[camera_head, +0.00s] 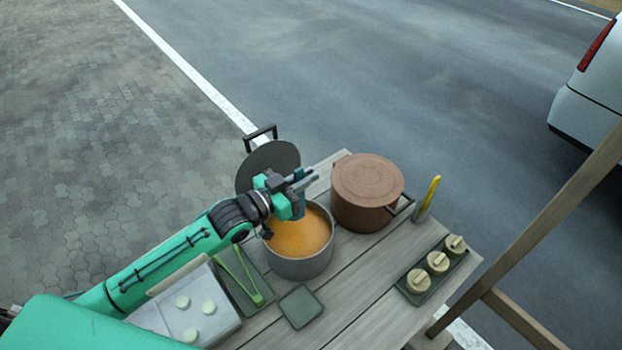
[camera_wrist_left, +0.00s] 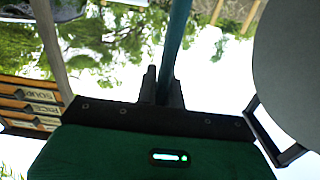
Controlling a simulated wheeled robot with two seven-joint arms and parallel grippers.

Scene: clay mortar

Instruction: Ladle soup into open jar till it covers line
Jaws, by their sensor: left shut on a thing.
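An open grey pot (camera_head: 305,262) of orange soup (camera_head: 298,237) stands on the wooden table. My left gripper (camera_head: 303,181) is above the pot's back rim, shut on a blue-teal handle (camera_head: 298,207), apparently the ladle's. The handle runs down to the soup; its lower end is hidden. In the left wrist view the same handle (camera_wrist_left: 178,42) passes between the fingers (camera_wrist_left: 163,86). Three round beige-topped jars (camera_head: 438,262) stand in a dark tray (camera_head: 428,293) at the right. I cannot make out an open jar or a line. My right gripper is not in view.
A brown lidded pot (camera_head: 368,190) stands close right of the soup pot. A dark round lid (camera_head: 262,163) stands behind it. A yellow-handled utensil (camera_head: 432,192) stands at the right.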

